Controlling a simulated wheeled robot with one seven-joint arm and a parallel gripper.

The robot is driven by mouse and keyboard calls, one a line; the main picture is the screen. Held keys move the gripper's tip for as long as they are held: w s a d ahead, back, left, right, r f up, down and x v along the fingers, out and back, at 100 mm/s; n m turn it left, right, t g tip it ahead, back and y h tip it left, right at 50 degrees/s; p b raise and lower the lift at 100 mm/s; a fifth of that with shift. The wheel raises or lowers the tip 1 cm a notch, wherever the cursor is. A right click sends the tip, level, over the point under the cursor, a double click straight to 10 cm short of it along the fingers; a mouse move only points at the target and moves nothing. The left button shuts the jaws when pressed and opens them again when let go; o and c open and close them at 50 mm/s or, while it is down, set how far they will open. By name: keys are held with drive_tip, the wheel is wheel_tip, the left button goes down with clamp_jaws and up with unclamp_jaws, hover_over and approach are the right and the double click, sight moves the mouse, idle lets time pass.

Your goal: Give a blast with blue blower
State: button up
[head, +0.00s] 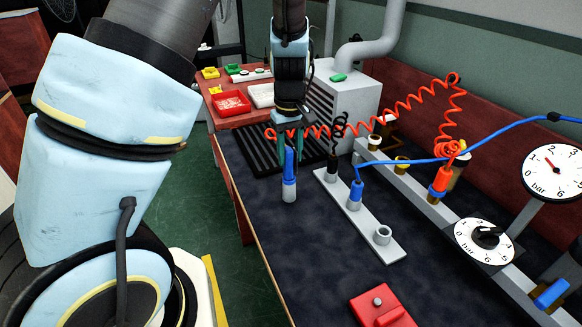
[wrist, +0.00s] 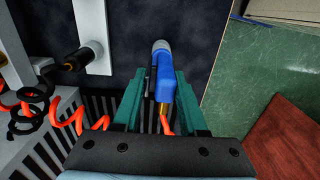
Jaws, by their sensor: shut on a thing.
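My gripper (head: 287,145) points down over the dark bench, its teal fingers shut on a blue blower (head: 289,165). The blower stands roughly upright with its grey end (head: 289,194) down; I cannot tell whether that end touches the bench. In the wrist view the blower (wrist: 164,75) sits between the fingers (wrist: 160,100), with a brass fitting and red-orange hose at its near end. Another blue tool (head: 356,190) on a blue hose stands in a grey holder rail (head: 362,226) to the right. A black tool (head: 332,165) stands in the same rail.
The rail has an empty cup (head: 383,235). A coiled orange hose (head: 400,100) spans behind it. A red box (head: 382,307) sits in front. The bench front-left is clear.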

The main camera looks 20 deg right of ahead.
drive_tip(key=shift+r+p, duration=3.85)
drive_tip(key=shift+r, duration=0.45)
drive_tip(key=shift+c, duration=0.3)
